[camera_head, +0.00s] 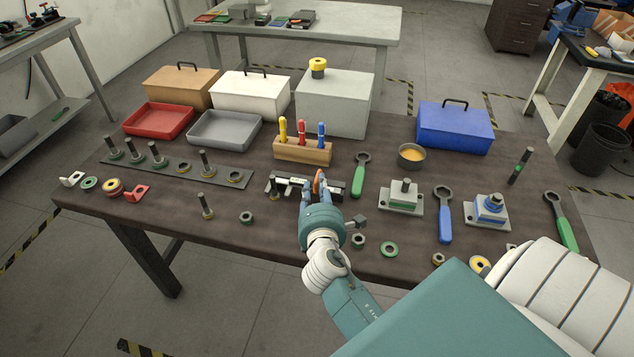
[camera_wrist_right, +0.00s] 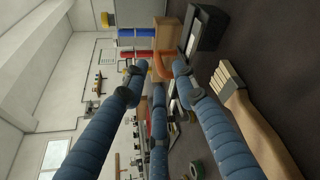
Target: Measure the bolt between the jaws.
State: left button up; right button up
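A black measuring device (camera_head: 290,182) with pale parts lies on the dark workbench. An upright orange part (camera_head: 318,182) shows at its right half, and also in the right wrist view (camera_wrist_right: 164,66). My right gripper (camera_head: 318,193) reaches in from the front, fingers spread around the orange part. In the wrist view its fingertips (camera_wrist_right: 157,76) stand apart on either side of it; touching is not clear. My gripper partly hides the device, and I cannot make out a bolt between its jaws. A loose bolt (camera_head: 206,206) stands upright front left. My left gripper is not in view.
A strip with several upright bolts (camera_head: 158,159) lies at left. A wooden screwdriver block (camera_head: 302,151) stands behind the device. A green wrench (camera_head: 360,176), a grey fixture (camera_head: 402,198) and a blue wrench (camera_head: 444,214) lie to the right. Small rings (camera_head: 389,248) lie near the front edge.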

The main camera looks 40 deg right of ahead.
jog(key=v, duration=0.9)
